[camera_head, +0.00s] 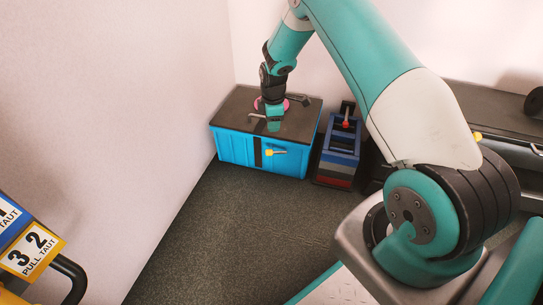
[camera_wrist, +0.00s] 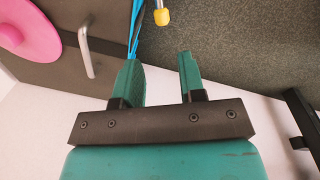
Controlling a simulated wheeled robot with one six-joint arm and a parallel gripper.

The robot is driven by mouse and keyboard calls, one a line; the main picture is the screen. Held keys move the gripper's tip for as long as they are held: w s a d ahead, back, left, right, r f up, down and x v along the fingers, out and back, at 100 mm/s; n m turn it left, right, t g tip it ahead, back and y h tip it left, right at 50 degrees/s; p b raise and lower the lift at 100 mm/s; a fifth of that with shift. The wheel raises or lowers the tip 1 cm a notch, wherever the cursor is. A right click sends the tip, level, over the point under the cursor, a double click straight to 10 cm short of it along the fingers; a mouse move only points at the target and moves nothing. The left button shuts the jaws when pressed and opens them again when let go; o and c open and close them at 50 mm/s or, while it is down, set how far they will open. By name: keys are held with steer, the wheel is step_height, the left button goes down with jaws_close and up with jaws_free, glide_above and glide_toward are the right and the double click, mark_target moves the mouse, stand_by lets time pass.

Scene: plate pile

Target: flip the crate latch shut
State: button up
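The blue crate (camera_head: 235,148) with a dark lid (camera_head: 238,109) stands on the floor against the wall. Its latch (camera_head: 270,152) is on the front face, a short lever with a yellow end pointing right, beside a dark vertical strip. The latch's yellow knob (camera_wrist: 161,16) shows in the wrist view, beyond my fingertips and roughly in line with the gap between them. My gripper (camera_head: 274,125) is over the front part of the lid, above the latch. In the wrist view my gripper (camera_wrist: 159,58) is open and empty, apart from the knob.
A metal handle (camera_wrist: 87,50) and a pink disc (camera_wrist: 28,27) are on the lid. A dark bench (camera_head: 500,110) is farther right. The floor in front is clear.

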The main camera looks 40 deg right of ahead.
mark_target(272, 151)
steer(key=f+b, duration=0.2)
steer(key=f, duration=0.2)
steer(key=f+b, duration=0.2)
steer(key=f, duration=0.3)
steer(key=w+f+b, duration=0.1)
steer(key=f+b, duration=0.2)
steer(key=f, duration=0.2)
steer(key=shift+d+f, duration=0.2)
steer(key=shift+s, duration=0.1)
jaws_close()
